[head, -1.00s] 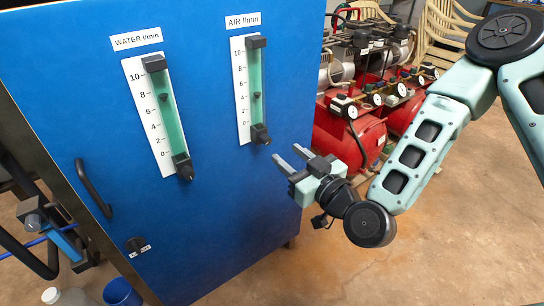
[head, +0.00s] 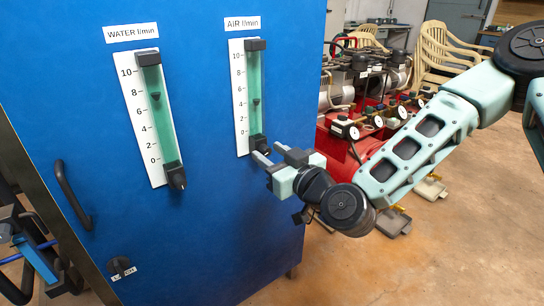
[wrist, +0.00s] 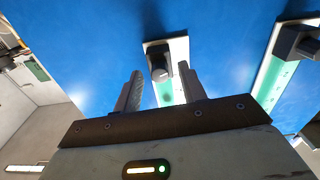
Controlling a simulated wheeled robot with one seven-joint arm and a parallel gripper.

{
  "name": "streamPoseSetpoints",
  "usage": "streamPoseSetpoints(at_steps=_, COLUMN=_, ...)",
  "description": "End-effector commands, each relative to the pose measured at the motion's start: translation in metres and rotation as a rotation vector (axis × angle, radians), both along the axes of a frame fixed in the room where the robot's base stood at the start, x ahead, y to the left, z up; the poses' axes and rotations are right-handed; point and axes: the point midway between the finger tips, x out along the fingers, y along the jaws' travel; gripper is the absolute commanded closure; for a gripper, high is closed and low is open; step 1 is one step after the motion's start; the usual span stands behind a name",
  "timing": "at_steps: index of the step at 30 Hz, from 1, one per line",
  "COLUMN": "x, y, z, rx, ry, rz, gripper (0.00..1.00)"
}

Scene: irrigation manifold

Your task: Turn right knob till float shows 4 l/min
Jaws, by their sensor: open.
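The right flow meter (head: 242,120), labelled AIR l/min, is on the blue cabinet front. Its dark float (head: 256,101) sits near the 4 mark; the exact reading is too small to tell. The black right knob (head: 259,147) is at the meter's bottom end and also shows in the wrist view (wrist: 158,72). My gripper (head: 268,157) is open, its fingertips close to this knob in the head view. In the wrist view the knob appears between and beyond the two fingers (wrist: 162,90). Contact cannot be told.
The WATER l/min meter (head: 135,105) with its own knob (head: 177,180) is to the left; its float stands between 6 and 8. A door handle (head: 72,194) and latch (head: 121,267) are farther left. Red compressors (head: 345,152) stand behind right. Floor at lower right is clear.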

Motion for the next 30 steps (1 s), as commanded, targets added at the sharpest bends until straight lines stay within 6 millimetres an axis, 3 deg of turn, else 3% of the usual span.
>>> streamPoseSetpoints(at_steps=8, x=0.0007, y=0.0007, z=-0.0001, rx=0.0, ry=0.0, rz=0.001, gripper=0.62)
streamPoseSetpoints(at_steps=12, x=0.0006, y=0.0007, z=-0.0001, rx=0.0, ry=0.0, rz=0.001, gripper=1.0)
streamPoseSetpoints(at_steps=30, x=0.0009, y=0.0005, z=0.0005, rx=0.175, ry=0.117, rz=0.001, gripper=1.0)
